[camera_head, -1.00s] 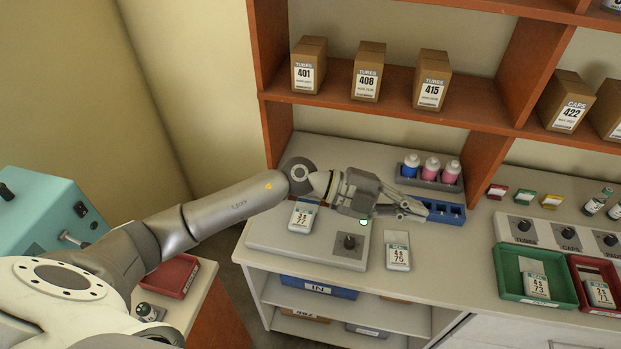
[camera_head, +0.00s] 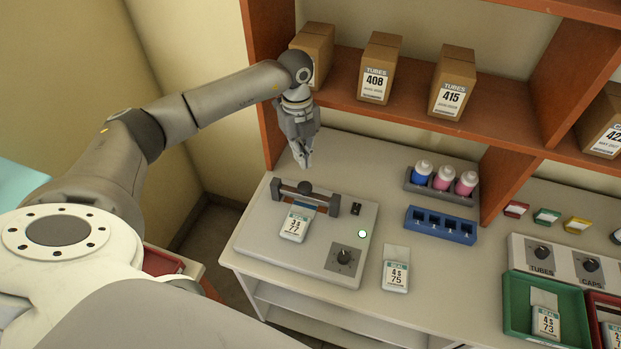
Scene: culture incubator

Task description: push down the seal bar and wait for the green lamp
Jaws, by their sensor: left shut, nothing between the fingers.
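The heat sealer (camera_head: 270,236) is a flat grey box on the counter. Its dark seal bar (camera_head: 318,198) runs between two end posts and has a round dark knob on top; I cannot tell if it is fully down. A pouch marked 77 (camera_head: 293,226) lies with its top edge at the bar. The lamp (camera_head: 362,233) on the right side looks pale with a green rim. My left gripper (camera_head: 303,164) is shut and empty, pointing down just above and behind the bar's knob, apparently apart from it. My right gripper is not in view.
A blue rack (camera_head: 441,225) and a bottle holder (camera_head: 440,187) stand behind. A green tray (camera_head: 513,313) is at right.

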